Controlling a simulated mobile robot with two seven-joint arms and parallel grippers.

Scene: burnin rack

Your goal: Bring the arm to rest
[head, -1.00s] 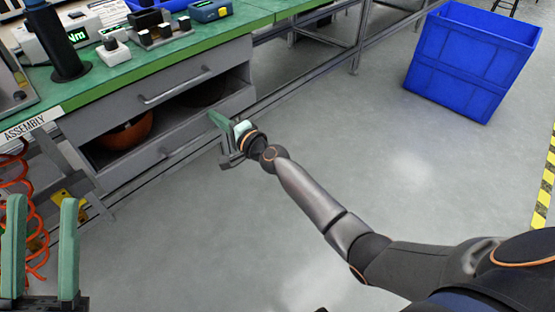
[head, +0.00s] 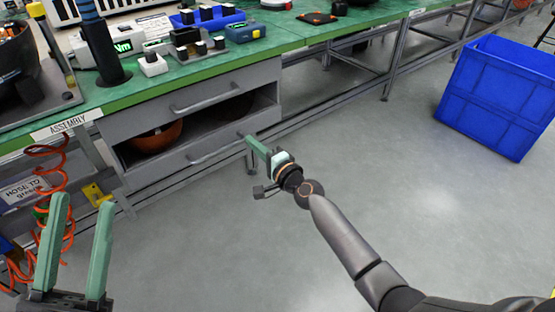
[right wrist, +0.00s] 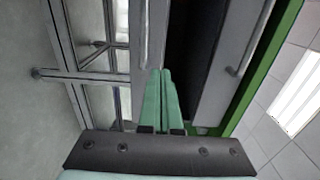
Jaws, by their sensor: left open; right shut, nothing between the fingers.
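My right gripper (head: 258,150) is in the middle of the head view, in front of the bench's drawers and above the floor. Its green fingers (right wrist: 163,98) are together with nothing between them in the right wrist view. My right arm reaches in from the lower right, stretched toward the bench. My left gripper (head: 80,220) is at the lower left of the head view. Its two green fingers stand upright and apart, with nothing between them.
The green-topped bench (head: 85,101) has an open drawer (head: 222,138) with an orange bowl (head: 155,138) visible inside. A coiled orange hose (head: 62,185) hangs beside my left gripper. A blue crate (head: 497,105) stands on the floor at right. The floor between is clear.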

